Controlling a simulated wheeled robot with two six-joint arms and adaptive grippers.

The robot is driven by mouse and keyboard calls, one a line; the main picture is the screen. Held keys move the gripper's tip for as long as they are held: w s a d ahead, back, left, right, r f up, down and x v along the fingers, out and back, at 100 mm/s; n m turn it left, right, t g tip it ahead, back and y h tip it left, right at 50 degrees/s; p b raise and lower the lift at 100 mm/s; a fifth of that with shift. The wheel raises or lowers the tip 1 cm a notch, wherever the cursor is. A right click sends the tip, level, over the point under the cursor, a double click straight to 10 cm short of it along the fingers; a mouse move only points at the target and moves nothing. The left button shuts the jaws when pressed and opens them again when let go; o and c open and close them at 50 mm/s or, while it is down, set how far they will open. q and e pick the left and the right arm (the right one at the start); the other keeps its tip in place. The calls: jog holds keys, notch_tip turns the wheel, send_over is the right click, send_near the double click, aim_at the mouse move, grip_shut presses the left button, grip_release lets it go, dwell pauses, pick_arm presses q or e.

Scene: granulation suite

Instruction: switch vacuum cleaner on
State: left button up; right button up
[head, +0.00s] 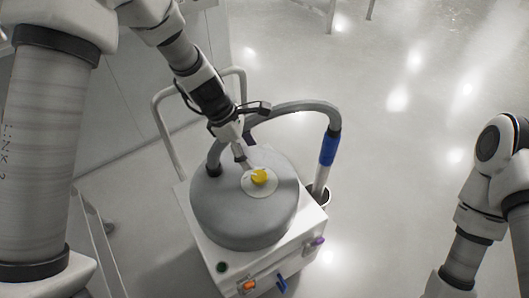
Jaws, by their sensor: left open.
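The vacuum cleaner (228,215) stands on the floor in the middle of the head view. It has a round grey drum top on a white box-shaped base. A yellow knob (260,177) sits on a pale round plate (262,189) on the drum top. My left gripper (250,165) reaches down from the upper left, with its fingertips right by the knob. It is open; I cannot tell whether it touches the knob. The knob's far left edge is partly hidden by the fingers. My right arm shows at the lower right, with its gripper out of view.
A grey hose (290,108) with a blue cuff (329,148) arches behind and right of the drum. A metal push handle (165,132) rises behind it. The front panel carries an orange switch (249,285) and a green button (222,267). The floor to the right is clear.

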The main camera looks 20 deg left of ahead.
aim_at(259, 175)
pick_arm(q)
jog(key=shift+s+d+f+b, duration=0.3)
jog(key=shift+s+f, duration=0.3)
jog(key=shift+s+d+f+b, duration=0.3)
jog(key=shift+s+f, duration=0.25)
jog(key=shift+s, duration=0.05)
jog(key=x, duration=0.3)
jog(key=b+x, duration=0.1)
jog(key=shift+w+a+f, duration=0.1)
jog(key=shift+w+f, duration=0.05)
jog(key=shift+w, duration=0.2)
jog(key=shift+s, duration=0.15)
jog(key=c, duration=1.1)
pick_arm(e)
jog(key=shift+s+f, duration=0.8)
jog(key=shift+f, duration=0.3)
